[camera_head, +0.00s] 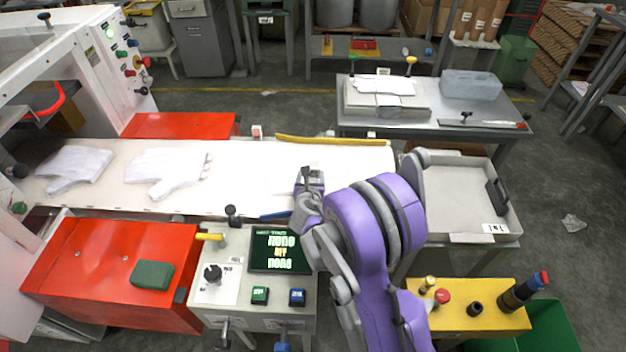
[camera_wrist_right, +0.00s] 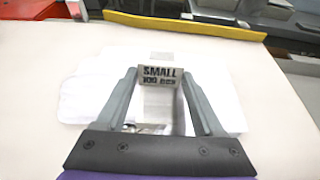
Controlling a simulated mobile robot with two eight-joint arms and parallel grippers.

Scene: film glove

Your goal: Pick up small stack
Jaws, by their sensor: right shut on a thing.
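The small stack (camera_wrist_right: 95,95) is a flat, whitish, see-through pile with a paper band (camera_wrist_right: 160,76) marked "SMALL". It is low on the white conveyor belt in the right wrist view; I cannot tell whether it touches the belt. My right gripper (camera_wrist_right: 160,90) is shut on the stack, with one finger on each side of the band. In the head view my right gripper (camera_head: 309,180) is over the right part of the belt (camera_head: 255,165), and the stack is hard to make out against the white. My left gripper is not in view.
Two white gloves (camera_head: 168,168) lie flat on the belt's left. A grey tray (camera_head: 450,195) with a black handle stands right of the belt. A metal table (camera_head: 450,125) behind holds a shallow box and a clear bin (camera_head: 470,85). A control panel (camera_head: 235,285) is in front.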

